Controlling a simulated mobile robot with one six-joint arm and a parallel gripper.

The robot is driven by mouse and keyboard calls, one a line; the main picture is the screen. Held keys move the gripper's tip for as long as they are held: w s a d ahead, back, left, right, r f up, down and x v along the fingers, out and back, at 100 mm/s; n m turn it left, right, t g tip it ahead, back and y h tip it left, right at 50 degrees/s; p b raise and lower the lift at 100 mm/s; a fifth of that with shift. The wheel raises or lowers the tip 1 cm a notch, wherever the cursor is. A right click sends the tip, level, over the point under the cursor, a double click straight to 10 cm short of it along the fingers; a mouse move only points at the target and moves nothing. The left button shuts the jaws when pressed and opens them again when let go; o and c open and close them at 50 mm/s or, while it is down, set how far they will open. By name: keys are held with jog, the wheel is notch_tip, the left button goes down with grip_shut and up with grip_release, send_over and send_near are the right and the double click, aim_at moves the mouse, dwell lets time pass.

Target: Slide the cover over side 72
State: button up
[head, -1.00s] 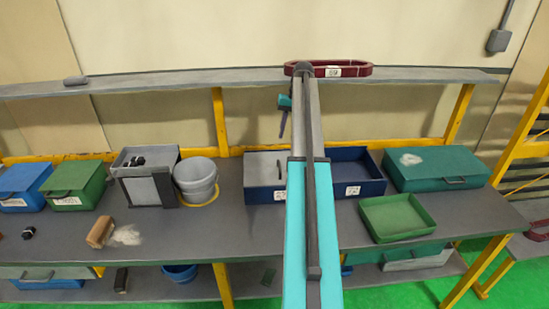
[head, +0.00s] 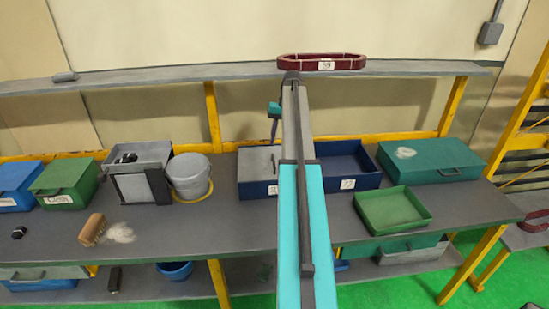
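A dark blue two-part box (head: 345,150) stands at the back of the workbench. A grey cover (head: 257,160) lies over its left part, and the right part is open with its dark inside showing. A white label (head: 348,184) on the right front seems to read 72 or 77, too small to be sure. The left label is mostly hidden behind my arm, as is the middle of the box. The end of my arm (head: 274,109) shows as a small teal piece with a thin dark part hanging down, above and behind the box's left part. Its fingers cannot be made out.
A red coil ring (head: 321,63) with a label lies on the upper shelf (head: 180,78). A grey bucket (head: 189,176) and a grey bin (head: 138,155) stand left of the box. A green tray (head: 392,210) and a teal case (head: 430,160) stand right. A brush (head: 92,229) lies front left.

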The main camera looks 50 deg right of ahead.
aim_at(273, 158)
jog(key=f+b, duration=0.1)
jog(key=f, duration=0.1)
jog(key=f+b, duration=0.1)
jog(key=f, duration=0.2)
jog(key=w+a+f+b, duration=0.1)
jog(key=f, duration=0.1)
jog(key=shift+a+f, duration=0.1)
jog(key=shift+f, duration=0.15)
jog(key=shift+c, duration=0.5)
grip_shut()
